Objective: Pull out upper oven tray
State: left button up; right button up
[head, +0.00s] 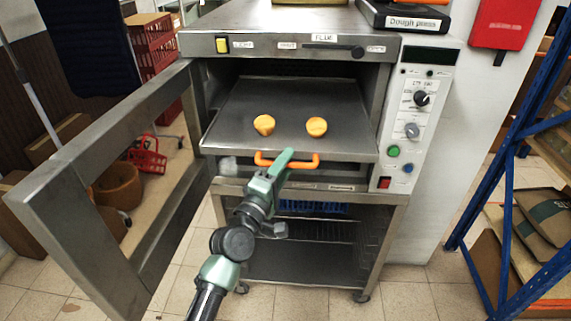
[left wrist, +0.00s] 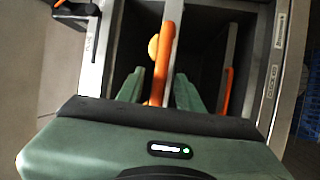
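The upper oven tray (head: 300,100) is a flat grey metal tray sticking out of the open oven (head: 285,46), with two orange-yellow buns (head: 264,124) (head: 316,127) on it. Its orange handle (head: 304,163) is at the front edge. My left gripper (head: 284,160) is at this handle, its green fingers over the middle. In the left wrist view the orange handle (left wrist: 167,55) runs between the two fingers (left wrist: 159,80), with narrow gaps on both sides, so the gripper is open around it. My right gripper is not in view.
The oven door (head: 105,120) stands open on the left. A control panel (head: 412,120) is on the right. A second orange handle (left wrist: 227,90) shows in the left wrist view. A stand (head: 300,265) is below, and a blue rack (head: 515,150) stands right.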

pick_arm(q)
jog(key=b+v, duration=0.1)
jog(key=v, duration=0.6)
jog(key=shift+s+a+b, duration=0.15)
jog(key=shift+s+b, duration=0.2)
jog(key=shift+s, duration=0.05)
jog(key=shift+f, duration=0.1)
